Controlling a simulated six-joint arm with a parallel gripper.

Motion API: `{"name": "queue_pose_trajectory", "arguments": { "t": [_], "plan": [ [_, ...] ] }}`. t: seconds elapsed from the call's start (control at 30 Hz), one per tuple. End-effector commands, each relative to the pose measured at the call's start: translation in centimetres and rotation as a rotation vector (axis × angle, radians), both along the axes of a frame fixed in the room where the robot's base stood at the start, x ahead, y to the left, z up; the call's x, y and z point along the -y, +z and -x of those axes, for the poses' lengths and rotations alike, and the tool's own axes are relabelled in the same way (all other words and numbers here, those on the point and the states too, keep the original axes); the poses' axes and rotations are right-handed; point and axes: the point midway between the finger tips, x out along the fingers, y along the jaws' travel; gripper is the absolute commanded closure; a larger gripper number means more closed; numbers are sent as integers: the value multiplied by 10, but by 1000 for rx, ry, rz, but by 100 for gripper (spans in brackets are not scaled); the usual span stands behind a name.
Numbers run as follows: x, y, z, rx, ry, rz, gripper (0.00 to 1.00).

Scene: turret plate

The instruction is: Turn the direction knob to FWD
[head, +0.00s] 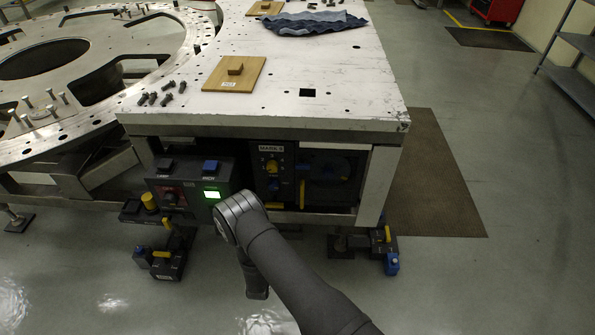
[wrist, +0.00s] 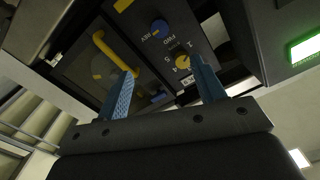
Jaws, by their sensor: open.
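The white plate (head: 350,90) overhangs the panel. Open floor lies to the right.

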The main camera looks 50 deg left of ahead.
Motion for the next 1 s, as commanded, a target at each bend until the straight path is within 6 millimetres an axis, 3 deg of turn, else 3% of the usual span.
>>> {"name": "queue_pose_trajectory", "arguments": {
  "t": [0.1,0.37,1.0],
  "plan": [
    [-16,3,-24,-45,1,-57,37],
    [-36,4,-45,-61,4,-75,37],
    [-126,4,-133,-59,5,-74,37]
  ]
}}
